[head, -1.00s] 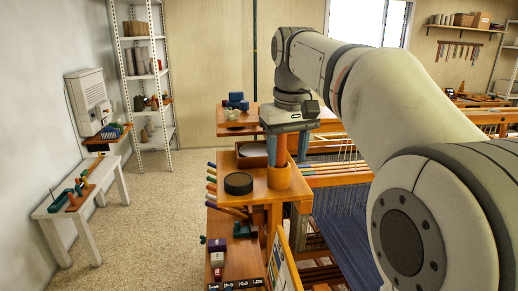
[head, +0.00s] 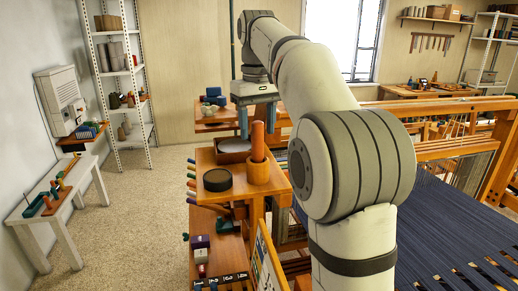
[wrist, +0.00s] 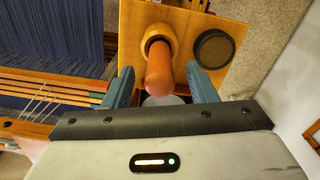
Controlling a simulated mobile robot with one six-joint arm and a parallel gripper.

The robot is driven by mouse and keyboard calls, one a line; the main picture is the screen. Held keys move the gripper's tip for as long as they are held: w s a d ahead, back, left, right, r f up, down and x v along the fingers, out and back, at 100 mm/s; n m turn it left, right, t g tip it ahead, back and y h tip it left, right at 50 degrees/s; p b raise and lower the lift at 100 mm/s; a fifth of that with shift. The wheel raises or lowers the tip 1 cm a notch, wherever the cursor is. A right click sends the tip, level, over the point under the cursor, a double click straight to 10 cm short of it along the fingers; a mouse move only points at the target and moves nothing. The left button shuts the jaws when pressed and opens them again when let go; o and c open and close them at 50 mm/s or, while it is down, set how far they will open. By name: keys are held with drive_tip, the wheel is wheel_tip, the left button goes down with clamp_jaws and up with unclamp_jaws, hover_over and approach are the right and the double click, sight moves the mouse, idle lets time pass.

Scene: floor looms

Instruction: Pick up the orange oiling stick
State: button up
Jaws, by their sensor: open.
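The orange oiling stick (head: 258,140) stands upright in a round wooden cup (head: 258,172) on the small wooden stand beside the loom. In the wrist view the stick (wrist: 159,72) rises from the cup (wrist: 158,38), its rounded top towards the camera. My gripper (head: 257,130) is open and empty, fingers pointing down. In the head view its fingers appear behind the stick, one on each side. In the wrist view the stick shows between the two fingers with gaps on both sides. I cannot tell how far its top reaches between them.
A dark round tin (head: 217,180) sits left of the cup, and a dark-lined tray (head: 234,146) lies behind it. Several coloured handles (head: 192,185) stick out at the stand's left. The loom (head: 440,145) fills the right. Open floor (head: 130,220) lies left.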

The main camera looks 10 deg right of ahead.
sight(258, 137)
drive_tip(key=shift+f, duration=1.6)
drive_tip(key=c, duration=1.1)
